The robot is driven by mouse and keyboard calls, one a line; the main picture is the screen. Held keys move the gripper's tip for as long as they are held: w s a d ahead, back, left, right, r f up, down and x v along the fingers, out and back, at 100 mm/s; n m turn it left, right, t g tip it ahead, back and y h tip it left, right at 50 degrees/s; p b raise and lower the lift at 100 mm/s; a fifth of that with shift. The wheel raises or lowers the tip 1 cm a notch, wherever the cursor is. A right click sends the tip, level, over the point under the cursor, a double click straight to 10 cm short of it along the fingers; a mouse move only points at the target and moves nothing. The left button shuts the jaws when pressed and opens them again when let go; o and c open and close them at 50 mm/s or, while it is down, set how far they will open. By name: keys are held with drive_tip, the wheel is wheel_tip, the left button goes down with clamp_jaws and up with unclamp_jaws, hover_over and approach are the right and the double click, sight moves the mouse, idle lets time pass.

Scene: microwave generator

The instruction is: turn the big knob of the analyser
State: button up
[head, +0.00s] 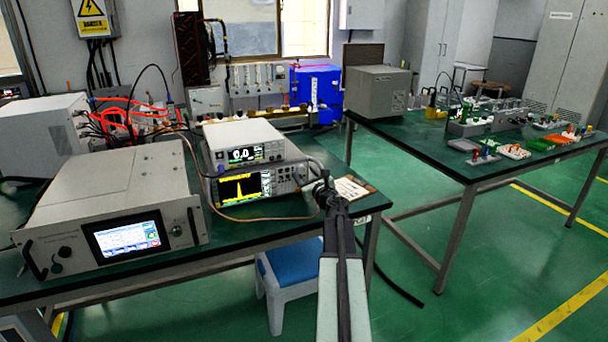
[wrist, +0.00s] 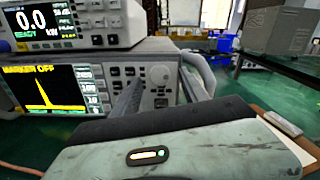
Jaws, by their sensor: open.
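The analyser (head: 240,188) is the lower of two stacked instruments on the green bench, with a yellow peak on its dark screen. It also shows in the wrist view (wrist: 45,90), its keypad and right side of the front panel facing me. My gripper (head: 322,182) is at the right end of this panel in the head view and partly covers it. In the wrist view my gripper (wrist: 160,76) is open, its two fingers pointing at the right part of the panel.
A power meter (head: 243,145) reading 0.0 sits on the analyser. A grey unit (head: 110,210) with a touch screen stands to the left. A notepad (head: 350,188) lies on the bench to the right. A blue stool (head: 284,275) stands below.

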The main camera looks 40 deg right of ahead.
drive_tip(key=shift+w+d, duration=0.25)
drive_tip(key=shift+w, duration=0.25)
clamp_jaws()
drive_tip(key=shift+m, duration=0.4)
drive_tip(key=m, duration=0.4)
drive_tip(key=shift+m, duration=0.4)
drive_tip(key=m, duration=0.6)
drive_tip(key=shift+s, duration=0.1)
unclamp_jaws()
